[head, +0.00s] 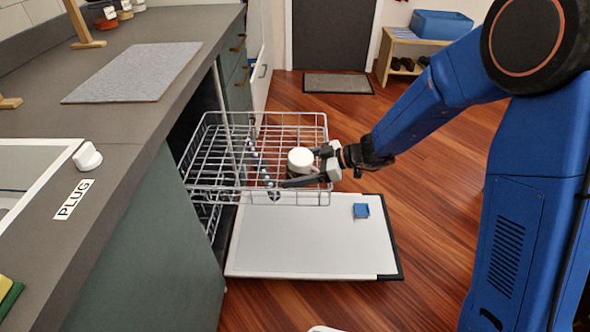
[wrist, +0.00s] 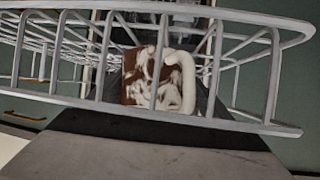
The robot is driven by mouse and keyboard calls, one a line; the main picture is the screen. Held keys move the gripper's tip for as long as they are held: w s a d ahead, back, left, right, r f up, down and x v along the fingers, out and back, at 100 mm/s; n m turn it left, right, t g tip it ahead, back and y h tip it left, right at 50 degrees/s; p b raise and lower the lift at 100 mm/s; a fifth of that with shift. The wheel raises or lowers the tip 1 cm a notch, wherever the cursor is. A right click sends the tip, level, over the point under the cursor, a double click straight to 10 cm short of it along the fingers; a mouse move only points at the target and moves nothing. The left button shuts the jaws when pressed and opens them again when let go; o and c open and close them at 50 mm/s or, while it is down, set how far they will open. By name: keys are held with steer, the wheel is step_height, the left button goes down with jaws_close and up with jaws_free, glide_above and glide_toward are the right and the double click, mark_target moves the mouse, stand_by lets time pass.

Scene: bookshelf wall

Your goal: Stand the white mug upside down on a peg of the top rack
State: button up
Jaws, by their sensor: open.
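The white mug (head: 300,160) is at the right side of the top rack (head: 222,188), with a flat, closed white end facing up in the head view. In the wrist view, the mug (wrist: 160,82) shows brown patches on its side and its handle at the right, behind the rack's wires. My gripper (head: 303,168) is open at the rack's right edge, with its fingers close by the mug. I cannot tell whether they touch it. The peg under the mug is hidden, so I cannot tell whether the mug is seated on one.
The dishwasher door (head: 300,250) lies open below the rack, with a blue piece (head: 361,211) on it. The counter (head: 120,120) runs along the left, with a grey mat (head: 135,72) and a white plug (head: 87,157). Wooden floor to the right is clear.

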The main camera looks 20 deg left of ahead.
steer(key=v, duration=1.7)
steer(key=shift+d, duration=0.2)
steer(key=shift+r, duration=0.1)
steer(key=shift+s, duration=0.1)
steer(key=s+d+r+m+t+h, duration=0.3)
steer(key=s+d+m+h, duration=0.3)
steer(key=s+d+m, duration=0.3)
steer(key=s+d+r+m+t+h, duration=0.3)
steer(key=s+d+m+h, duration=0.3)
steer(key=s+d+m, duration=0.4)
steer(key=s+d+r, duration=0.1)
steer(key=s+d, duration=0.2)
steer(key=d, duration=0.3)
steer(key=s+d, duration=0.3)
steer(key=d, duration=0.3)
steer(key=shift+s+r+h, duration=0.4)
steer(key=shift+d, duration=0.1)
